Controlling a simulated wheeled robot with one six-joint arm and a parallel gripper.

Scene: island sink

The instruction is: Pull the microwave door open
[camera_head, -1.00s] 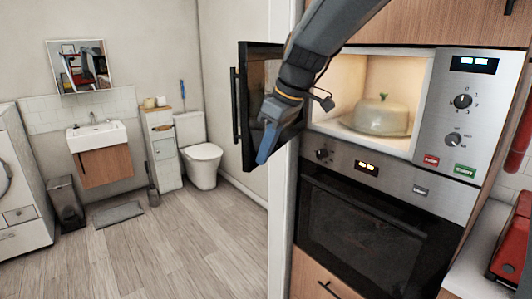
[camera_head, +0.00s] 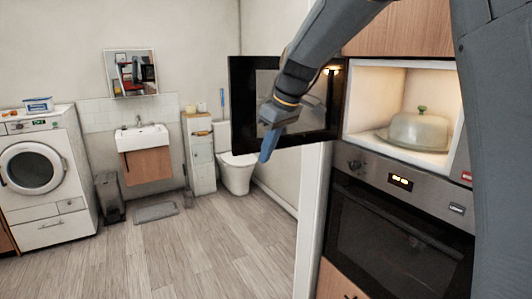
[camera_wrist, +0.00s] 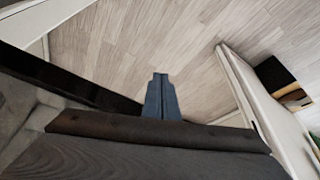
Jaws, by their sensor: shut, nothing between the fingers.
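The microwave door (camera_head: 244,100) is dark-framed and stands swung wide open to the left of the lit microwave cavity (camera_head: 378,95). A domed, covered dish (camera_head: 420,133) sits inside the cavity. My gripper (camera_head: 266,156) is shut and empty, with its blue fingers pointing down in front of the door's inner face. In the wrist view the shut fingers (camera_wrist: 161,82) point over the wooden floor, and a dark edge, likely the door's (camera_wrist: 75,85), runs along the left. I cannot tell whether my gripper touches the door. The door's handle is hidden in the head view.
The oven (camera_head: 395,225) is below the microwave. My arm hides much of the control panel at right. A toilet (camera_head: 237,172), a sink (camera_head: 143,138), a bin (camera_head: 110,197) and a washing machine (camera_head: 38,172) stand at the back. The floor (camera_head: 190,255) in front is clear.

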